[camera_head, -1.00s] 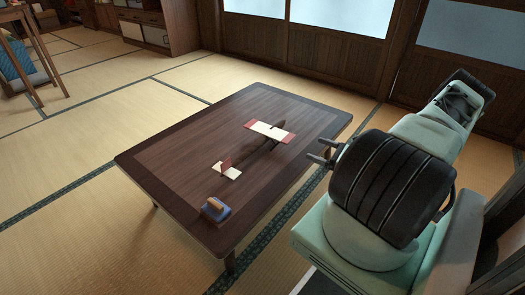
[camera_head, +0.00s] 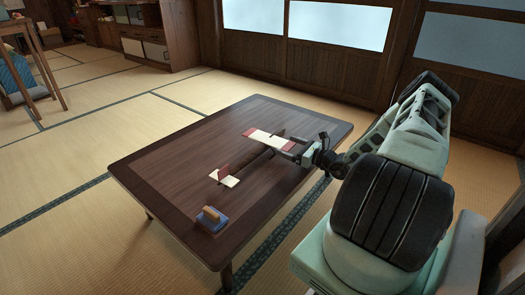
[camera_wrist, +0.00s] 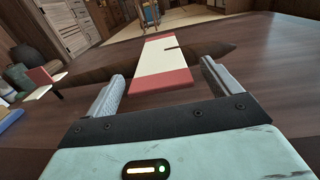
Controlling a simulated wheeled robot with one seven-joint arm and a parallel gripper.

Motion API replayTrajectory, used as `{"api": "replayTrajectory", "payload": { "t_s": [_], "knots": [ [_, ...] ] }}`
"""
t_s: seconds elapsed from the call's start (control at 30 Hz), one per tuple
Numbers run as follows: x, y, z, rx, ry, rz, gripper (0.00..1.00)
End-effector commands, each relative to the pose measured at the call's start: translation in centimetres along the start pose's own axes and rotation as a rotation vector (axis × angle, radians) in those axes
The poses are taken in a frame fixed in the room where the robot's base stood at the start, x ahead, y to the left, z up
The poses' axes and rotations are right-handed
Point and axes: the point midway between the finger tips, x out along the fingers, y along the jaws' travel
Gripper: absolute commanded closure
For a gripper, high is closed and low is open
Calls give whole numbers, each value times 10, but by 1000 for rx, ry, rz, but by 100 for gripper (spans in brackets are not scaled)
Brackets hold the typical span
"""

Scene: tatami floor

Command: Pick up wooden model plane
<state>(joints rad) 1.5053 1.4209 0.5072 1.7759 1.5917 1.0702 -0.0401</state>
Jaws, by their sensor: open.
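The wooden model plane (camera_head: 246,161) lies on the dark low table (camera_head: 160,165). It has a dark brown body, a cream wing with red ends and a cream and red tail. My gripper (camera_head: 284,146) is at the plane's right side, close to the wing. In the wrist view my gripper (camera_wrist: 165,85) is open, and the near red end of the plane's wing (camera_wrist: 162,80) lies between its two fingers. The plane's tail (camera_wrist: 44,82) shows left of the left finger. I cannot tell whether a finger touches the wing.
A blue block-like object with a wooden top (camera_head: 211,219) sits at the table's near corner. In the wrist view several objects, one dark and round (camera_wrist: 28,55), stand at the left. The table's left part is clear. Tatami floor surrounds it.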

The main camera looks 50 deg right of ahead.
Motion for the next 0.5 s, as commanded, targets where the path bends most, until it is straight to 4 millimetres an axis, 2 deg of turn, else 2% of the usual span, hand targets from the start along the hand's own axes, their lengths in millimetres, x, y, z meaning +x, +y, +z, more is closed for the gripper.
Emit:
{"api": "replayTrajectory", "payload": {
  "t_s": [0.03,0.23,0.5],
  "knots": [
    [8,2,-7,-1,0,5,11],
    [34,1,-6,-1,0,3,11],
    [40,1,-3,0,0,2,11]
  ]
}}
